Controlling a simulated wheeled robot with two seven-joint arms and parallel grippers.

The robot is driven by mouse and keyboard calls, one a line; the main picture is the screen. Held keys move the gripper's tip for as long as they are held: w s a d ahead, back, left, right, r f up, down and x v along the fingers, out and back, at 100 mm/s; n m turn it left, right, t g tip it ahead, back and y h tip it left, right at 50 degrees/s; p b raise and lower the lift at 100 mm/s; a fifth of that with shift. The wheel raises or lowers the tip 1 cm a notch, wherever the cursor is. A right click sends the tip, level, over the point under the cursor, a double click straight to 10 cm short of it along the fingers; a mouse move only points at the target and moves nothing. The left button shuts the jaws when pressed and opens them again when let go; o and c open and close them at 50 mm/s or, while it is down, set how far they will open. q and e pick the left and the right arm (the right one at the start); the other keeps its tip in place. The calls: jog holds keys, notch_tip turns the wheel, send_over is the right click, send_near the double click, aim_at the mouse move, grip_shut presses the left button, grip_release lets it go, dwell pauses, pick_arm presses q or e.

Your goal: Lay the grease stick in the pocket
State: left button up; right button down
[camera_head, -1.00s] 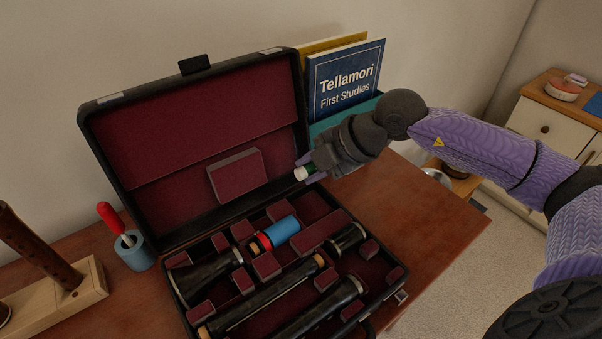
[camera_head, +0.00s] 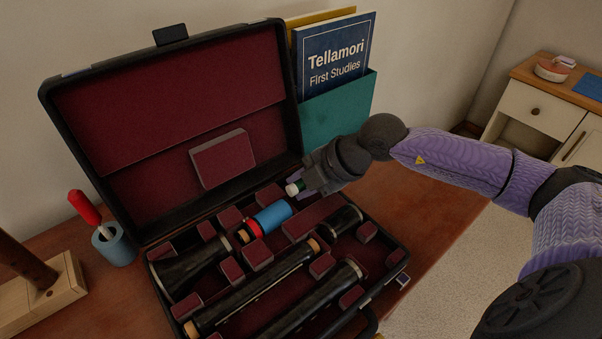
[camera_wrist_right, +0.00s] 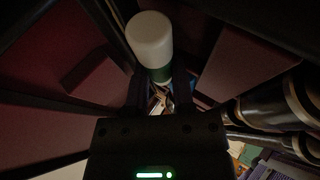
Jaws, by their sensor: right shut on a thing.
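The grease stick (camera_head: 294,188) has a white end and a green band. My right gripper (camera_head: 306,184) is shut on it and holds it above the back right part of the open case (camera_head: 395,246). In the right wrist view the white end of the grease stick (camera_wrist_right: 149,40) points away from the jaws, with green next to the fingers (camera_wrist_right: 160,90). The case has a dark red lining with several padded blocks and compartments. The part of the lining under the gripper is partly hidden, so I cannot tell which pocket lies below. My left gripper is not in view.
Dark instrument joints (camera_head: 255,288) and a blue-and-red piece (camera_head: 268,218) lie in the case. The raised lid (camera_head: 165,110) stands behind. A teal holder (camera_head: 340,112) with books is behind my gripper. A blue pot (camera_head: 114,246) with a red-handled tool stands left.

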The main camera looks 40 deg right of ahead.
jog(key=shift+f, duration=0.3)
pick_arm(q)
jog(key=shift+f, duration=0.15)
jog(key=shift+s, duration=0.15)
pick_arm(e)
jog(key=c, duration=0.9)
grip_release()
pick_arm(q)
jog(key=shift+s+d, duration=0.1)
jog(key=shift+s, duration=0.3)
pick_arm(e)
jog(key=o, duration=0.5)
